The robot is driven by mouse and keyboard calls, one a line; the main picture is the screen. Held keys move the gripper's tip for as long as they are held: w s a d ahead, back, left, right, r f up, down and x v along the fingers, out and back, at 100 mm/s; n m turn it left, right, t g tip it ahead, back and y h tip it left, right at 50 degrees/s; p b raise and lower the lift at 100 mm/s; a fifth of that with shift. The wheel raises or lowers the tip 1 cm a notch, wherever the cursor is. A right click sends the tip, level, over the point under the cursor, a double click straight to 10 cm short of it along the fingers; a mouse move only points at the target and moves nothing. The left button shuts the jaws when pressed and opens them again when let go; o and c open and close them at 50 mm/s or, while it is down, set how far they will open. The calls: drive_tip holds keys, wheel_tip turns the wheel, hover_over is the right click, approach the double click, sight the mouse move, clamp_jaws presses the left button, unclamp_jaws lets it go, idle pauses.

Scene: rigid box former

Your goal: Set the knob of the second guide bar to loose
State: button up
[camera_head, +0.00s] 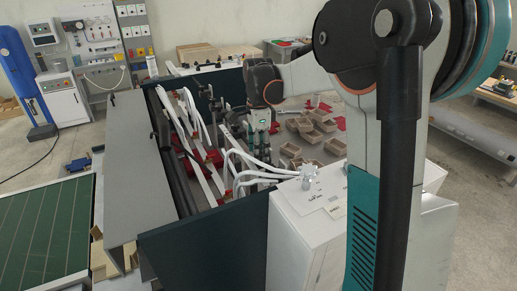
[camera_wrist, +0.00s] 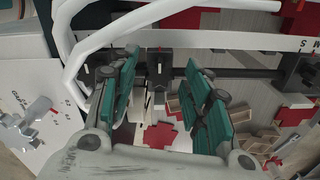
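My gripper (camera_wrist: 165,105) is open in the wrist view, with its two green-padded fingers well apart and nothing held between them. In the head view my gripper (camera_head: 260,122) is down inside the box former. A small dark clamp block (camera_wrist: 159,70) with a pale pin-like part, perhaps a knob, sits between and beyond the fingers, apart from them. It is on or beside a dark cross rod (camera_wrist: 245,73). A light rail with lettering (camera_wrist: 235,41) runs just above it. I cannot tell which bar is the second guide bar, nor the knob's setting.
White curved hoses (camera_wrist: 75,45) pass close to the left finger. A white machine cabinet (camera_head: 312,215) with a pale star-shaped handle (camera_head: 308,172) stands at the front right. Small brown open boxes (camera_head: 305,128) lie beyond my gripper. A dark front panel (camera_head: 205,245) bounds the machine.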

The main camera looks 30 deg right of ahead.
drive_tip(key=c, duration=0.8)
drive_tip(key=shift+n, duration=0.3)
drive_tip(key=shift+c, duration=0.2)
drive_tip(key=n+b, duration=0.1)
drive_tip(key=n, duration=0.3)
drive_tip(key=n+b, duration=0.1)
drive_tip(key=n, duration=0.8)
drive_tip(key=shift+b, duration=0.35)
drive_tip(key=n, duration=0.5)
drive_tip(key=shift+n, duration=0.3)
drive_tip(key=o, duration=1.1)
drive_tip(key=shift+c, duration=0.2)
drive_tip(key=shift+r, duration=0.1)
